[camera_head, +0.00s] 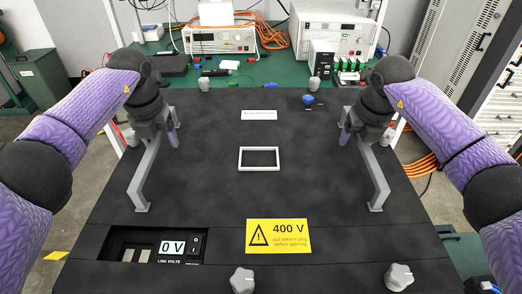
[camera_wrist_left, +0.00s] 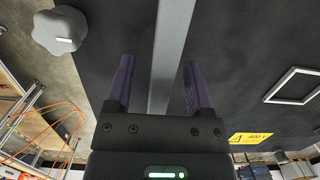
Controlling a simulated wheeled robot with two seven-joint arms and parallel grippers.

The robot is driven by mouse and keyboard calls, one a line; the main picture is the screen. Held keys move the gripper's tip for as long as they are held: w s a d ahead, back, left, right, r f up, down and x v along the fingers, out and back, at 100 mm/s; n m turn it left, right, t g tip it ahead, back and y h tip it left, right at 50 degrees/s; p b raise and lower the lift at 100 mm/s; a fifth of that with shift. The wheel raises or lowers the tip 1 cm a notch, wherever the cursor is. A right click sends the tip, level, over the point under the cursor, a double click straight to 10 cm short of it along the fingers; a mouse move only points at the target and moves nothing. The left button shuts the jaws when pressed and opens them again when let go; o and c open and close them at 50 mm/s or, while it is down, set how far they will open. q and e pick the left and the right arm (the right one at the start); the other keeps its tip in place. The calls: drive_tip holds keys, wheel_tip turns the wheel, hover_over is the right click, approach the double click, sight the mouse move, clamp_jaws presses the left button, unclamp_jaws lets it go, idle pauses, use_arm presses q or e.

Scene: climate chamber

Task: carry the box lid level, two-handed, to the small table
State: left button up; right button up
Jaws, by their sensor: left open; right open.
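The black box lid (camera_head: 210,185) lies flat in the middle of the head view, with grey bar handles on its left (camera_head: 146,178) and right (camera_head: 376,178). My left gripper (camera_head: 168,138) is open at the far end of the left handle. In the left wrist view its fingers (camera_wrist_left: 157,75) stand apart, one on each side of the grey bar (camera_wrist_left: 165,65), with gaps visible. My right gripper (camera_head: 353,134) is open at the far part of the right handle; its contact with the bar cannot be made out. I cannot identify the small table.
The lid carries a yellow 400 V label (camera_head: 278,236) and a white rectangular frame (camera_head: 259,158). A 0 V display (camera_head: 172,247) sits at the front left. Grey knobs (camera_head: 243,280) stand along the edges. Behind is a green bench (camera_head: 268,70) with instruments and cables.

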use_arm(q)
drive_tip(key=shift+f, duration=0.4)
use_arm(e)
drive_tip(key=shift+f, duration=0.35)
use_arm(q)
clamp_jaws()
use_arm(e)
clamp_jaws()
use_arm(q)
drive_tip(key=shift+r, duration=0.1)
use_arm(e)
drive_tip(key=shift+w+r, duration=0.1)
idle(0.4)
